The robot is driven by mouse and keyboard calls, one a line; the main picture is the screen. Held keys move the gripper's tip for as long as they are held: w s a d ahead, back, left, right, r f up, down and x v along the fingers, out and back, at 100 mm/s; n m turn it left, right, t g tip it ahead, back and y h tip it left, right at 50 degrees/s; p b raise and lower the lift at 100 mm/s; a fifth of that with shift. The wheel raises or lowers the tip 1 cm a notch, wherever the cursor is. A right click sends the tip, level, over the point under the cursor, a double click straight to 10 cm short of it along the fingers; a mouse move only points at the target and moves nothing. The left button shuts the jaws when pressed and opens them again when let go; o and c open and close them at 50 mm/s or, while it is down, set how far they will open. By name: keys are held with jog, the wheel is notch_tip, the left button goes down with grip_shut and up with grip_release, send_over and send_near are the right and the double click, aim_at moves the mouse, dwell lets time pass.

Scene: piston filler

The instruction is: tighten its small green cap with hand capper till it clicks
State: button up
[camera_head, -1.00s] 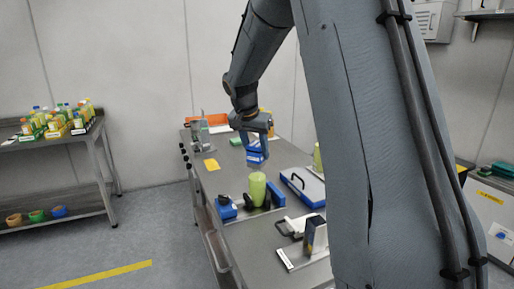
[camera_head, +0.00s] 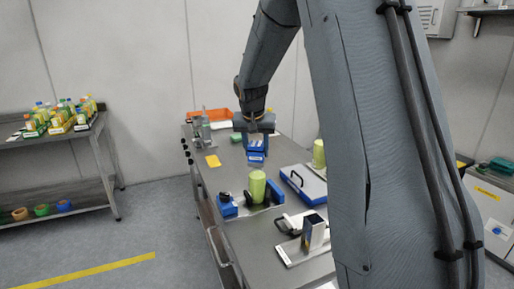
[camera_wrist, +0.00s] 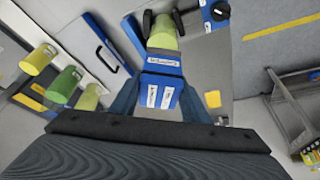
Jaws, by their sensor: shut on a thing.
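My gripper (camera_head: 255,143) is shut on a blue tool with white labels (camera_wrist: 160,88), which looks like the hand capper. The tool also shows below the gripper in the head view (camera_head: 256,156). A yellow-green bottle (camera_head: 257,188) stands upright on the bench, nearer the head camera than the tool and apart from it. In the wrist view the bottle (camera_wrist: 162,32) shows beyond the tool, partly covered by it. Blue and black holder parts (camera_head: 228,206) stand beside the bottle. I cannot make out the small green cap.
A phone-like device on a stand (camera_head: 313,233) is at the near end. A yellow pad (camera_head: 212,161) and orange bin (camera_head: 219,118) lie farther back.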

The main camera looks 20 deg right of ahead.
jog(key=shift+r+n+t+y+p, duration=0.1)
jog(key=shift+n+t+y+p, duration=0.45)
jog(key=shift+n+p, duration=1.9)
jog(key=shift+y+p, duration=0.45)
jog(key=shift+p, duration=0.35)
jog(key=shift+n+y, duration=0.3)
jog(key=shift+n, duration=0.55)
jog(key=shift+d+f+b, duration=0.1)
jog(key=shift+f+b, duration=0.2)
jog(key=shift+b, duration=0.05)
jog(key=shift+r+m+g+p, duration=0.1)
jog(key=shift+m+g+p, duration=0.15)
jog(key=shift+m+p, duration=0.5)
jog(key=shift+m+h+p, duration=0.4)
jog(key=shift+m+h, duration=0.05)
jog(key=shift+h, duration=0.05)
jog(key=shift+m+h+b, duration=0.3)
jog(key=shift+m+b, duration=0.25)
jog(key=shift+m, duration=0.25)
jog(key=shift+b, duration=0.35)
